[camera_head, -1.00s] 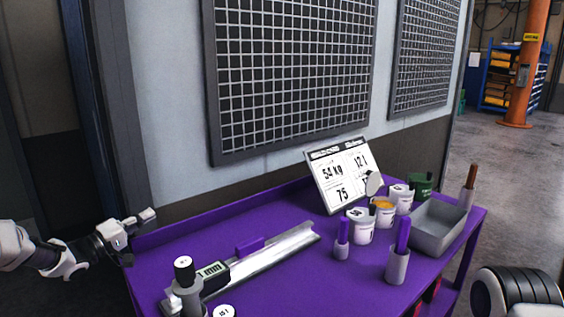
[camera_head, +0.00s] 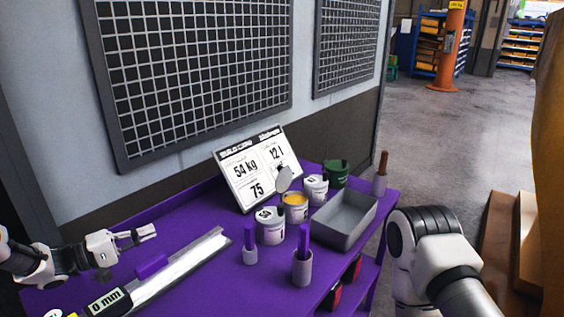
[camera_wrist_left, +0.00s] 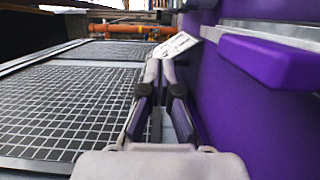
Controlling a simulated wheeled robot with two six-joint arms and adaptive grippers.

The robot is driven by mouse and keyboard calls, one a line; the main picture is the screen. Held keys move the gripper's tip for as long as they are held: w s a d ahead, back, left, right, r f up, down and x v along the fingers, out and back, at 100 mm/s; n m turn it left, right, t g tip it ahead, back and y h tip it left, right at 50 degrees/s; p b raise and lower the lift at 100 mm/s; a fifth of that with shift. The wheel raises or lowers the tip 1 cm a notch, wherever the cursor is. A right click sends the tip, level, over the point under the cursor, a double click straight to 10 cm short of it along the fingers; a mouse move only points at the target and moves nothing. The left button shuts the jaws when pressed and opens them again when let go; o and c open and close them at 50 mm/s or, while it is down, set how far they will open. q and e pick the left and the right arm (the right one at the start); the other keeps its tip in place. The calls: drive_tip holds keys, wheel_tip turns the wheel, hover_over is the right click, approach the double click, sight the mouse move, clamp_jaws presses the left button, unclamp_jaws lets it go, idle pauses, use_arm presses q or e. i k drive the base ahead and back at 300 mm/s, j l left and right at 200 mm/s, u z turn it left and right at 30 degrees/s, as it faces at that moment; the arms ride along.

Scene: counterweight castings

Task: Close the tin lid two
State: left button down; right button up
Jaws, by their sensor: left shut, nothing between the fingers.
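A row of small tins stands on the purple bench (camera_head: 225,270). The middle tin (camera_head: 295,211) is open, with yellow-orange contents showing. Its grey round lid (camera_head: 284,179) stands tilted up above its back edge. A white tin (camera_head: 270,228) in front of it and another white tin (camera_head: 315,190) behind it look covered. My left gripper (camera_head: 150,232) is shut and empty over the left back part of the bench, well left of the tins. Its closed fingers also show in the left wrist view (camera_wrist_left: 160,72). My right gripper is out of view; only part of my right arm shows.
A tilted sign board (camera_head: 250,170) stands behind the tins. A grey tray (camera_head: 345,220) is right of them. Two cups with purple handles (camera_head: 302,268) (camera_head: 250,252) stand in front. A metal rail with a purple block (camera_head: 151,266) lies near my left gripper. A green tin (camera_head: 336,174) is at the back.

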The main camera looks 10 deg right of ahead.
sight(284, 179)
drive_tip(key=i+l, duration=0.25)
drive_tip(key=l, duration=0.15)
drive_tip(key=i+l, duration=0.55)
drive_tip(key=l, duration=0.25)
